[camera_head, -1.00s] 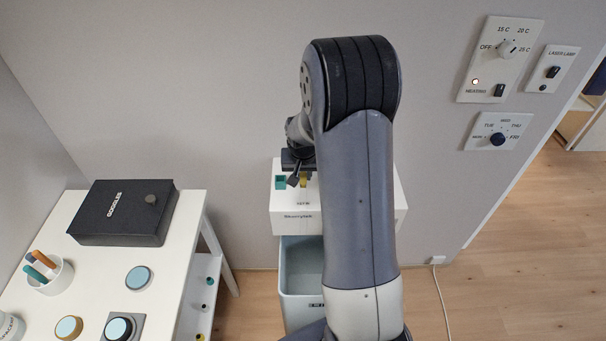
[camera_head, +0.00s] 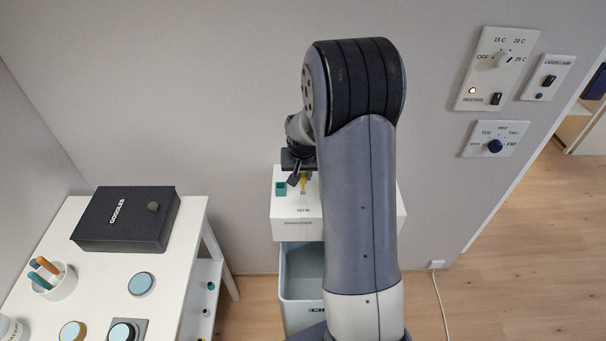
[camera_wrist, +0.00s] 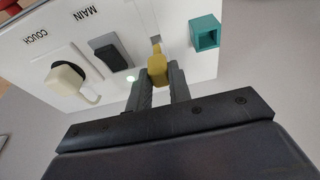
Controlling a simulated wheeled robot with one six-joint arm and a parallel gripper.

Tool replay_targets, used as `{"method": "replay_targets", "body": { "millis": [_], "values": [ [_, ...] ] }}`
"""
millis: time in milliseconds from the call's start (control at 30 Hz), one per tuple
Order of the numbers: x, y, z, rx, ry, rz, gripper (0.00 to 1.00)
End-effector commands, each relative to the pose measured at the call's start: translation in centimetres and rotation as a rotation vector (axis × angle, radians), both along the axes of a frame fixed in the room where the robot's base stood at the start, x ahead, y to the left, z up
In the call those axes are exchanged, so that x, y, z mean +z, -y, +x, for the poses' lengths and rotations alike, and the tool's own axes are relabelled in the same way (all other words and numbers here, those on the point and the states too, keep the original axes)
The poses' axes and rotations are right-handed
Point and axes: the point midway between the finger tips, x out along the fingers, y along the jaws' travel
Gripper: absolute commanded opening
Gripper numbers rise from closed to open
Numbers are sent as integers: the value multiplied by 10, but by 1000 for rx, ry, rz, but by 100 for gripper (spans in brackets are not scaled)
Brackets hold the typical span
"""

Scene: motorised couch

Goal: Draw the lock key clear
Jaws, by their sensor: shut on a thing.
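The yellow lock key (camera_wrist: 157,67) is between the two fingers of my gripper (camera_wrist: 160,77) in the wrist view. A grey slot in the white panel (camera_wrist: 188,75) lies just behind the key. I cannot tell whether its tip is inside the slot. In the head view my gripper (camera_head: 298,174) is over the top of the white box (camera_head: 290,215), and the yellow key (camera_head: 304,186) shows only in part below it. My arm hides much of the box.
A teal square socket (camera_wrist: 205,33) is beside the key. A white table (camera_head: 100,270) stands at left.

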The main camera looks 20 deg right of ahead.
Motion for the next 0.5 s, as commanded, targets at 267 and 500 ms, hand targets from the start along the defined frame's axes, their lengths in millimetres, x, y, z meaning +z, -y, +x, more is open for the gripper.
{"method": "replay_targets", "body": {
  "millis": [267, 500],
  "values": [
    [5, 0, 0, 0, 1, 0, 0],
    [6, 0, 0, 0, 1, 0, 0]
  ]
}}
